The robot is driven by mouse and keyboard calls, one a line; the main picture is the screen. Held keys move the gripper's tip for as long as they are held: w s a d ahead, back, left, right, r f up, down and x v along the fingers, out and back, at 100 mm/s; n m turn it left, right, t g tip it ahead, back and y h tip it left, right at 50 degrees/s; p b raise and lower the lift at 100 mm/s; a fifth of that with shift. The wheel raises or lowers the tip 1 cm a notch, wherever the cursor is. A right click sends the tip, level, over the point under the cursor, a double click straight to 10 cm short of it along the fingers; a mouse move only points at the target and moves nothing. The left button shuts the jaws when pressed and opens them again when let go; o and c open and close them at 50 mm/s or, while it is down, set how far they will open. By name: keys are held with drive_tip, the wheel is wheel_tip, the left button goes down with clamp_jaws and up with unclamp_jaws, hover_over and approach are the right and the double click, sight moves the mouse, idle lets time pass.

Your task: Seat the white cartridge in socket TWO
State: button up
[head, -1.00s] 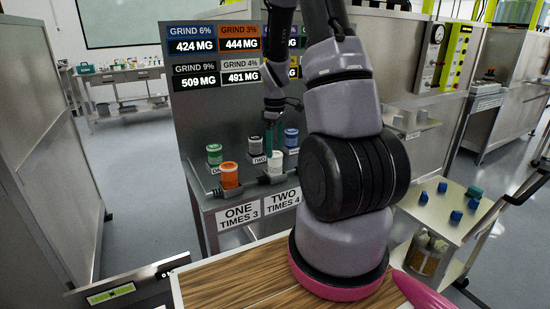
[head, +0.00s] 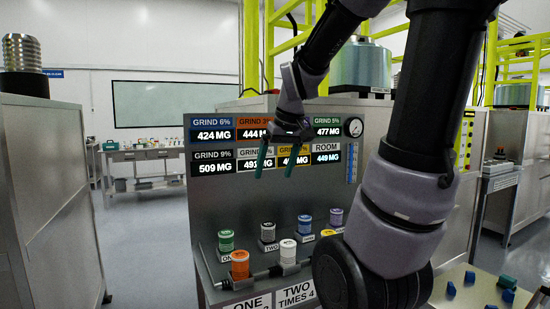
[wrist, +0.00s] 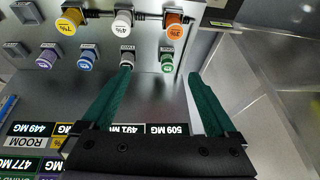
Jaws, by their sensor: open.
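The white cartridge (head: 288,250) stands upright in the dark fitting behind the socket TWO plate (head: 297,292). How deep it sits cannot be told. In the wrist view the white cartridge (wrist: 122,22) shows upside down at the top, marked 4%, between a yellow and an orange one. My gripper (head: 275,168) is open and empty, with green fingers pointing down, raised well above the cartridges in front of the display panel. In the wrist view its fingers (wrist: 165,80) are spread with nothing between them.
An orange cartridge (head: 239,265) stands left of the white one, behind plate ONE. Behind are green (head: 226,241), grey (head: 268,233), blue (head: 306,223) and purple (head: 336,218) cartridges on stands. A side cart (head: 470,290) with blue blocks is at right.

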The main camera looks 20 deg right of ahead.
drive_tip(key=s+a+r+m+t, duration=0.2)
drive_tip(key=s+a+r+m, duration=0.2)
drive_tip(key=s, duration=0.5)
drive_tip(key=shift+s+r+m+t+y, duration=0.2)
drive_tip(key=shift+r+m+t+y, duration=0.1)
drive_tip(key=shift+r+t+y, duration=0.15)
